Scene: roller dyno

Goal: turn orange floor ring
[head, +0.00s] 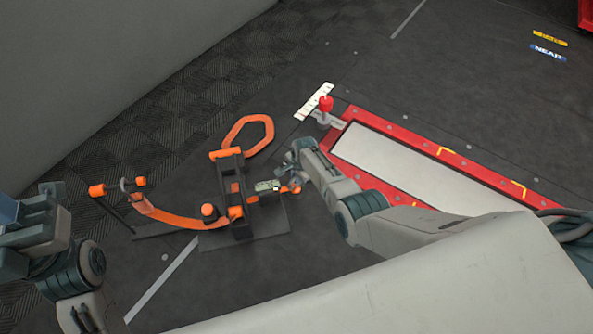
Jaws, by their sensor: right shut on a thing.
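The orange floor ring (247,135) is a many-sided hoop in the head view, beside a dark upright stand (240,195) with orange parts. My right gripper (272,186) is right of the stand and below the ring, apart from the hoop's visible rim. It is shut on a small orange part (291,189) at the stand's right side; the grip itself is mostly hidden. My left gripper (28,215) is at the left edge, well away from the ring, and its fingers are not clear.
Dark floor behind the ring is clear.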

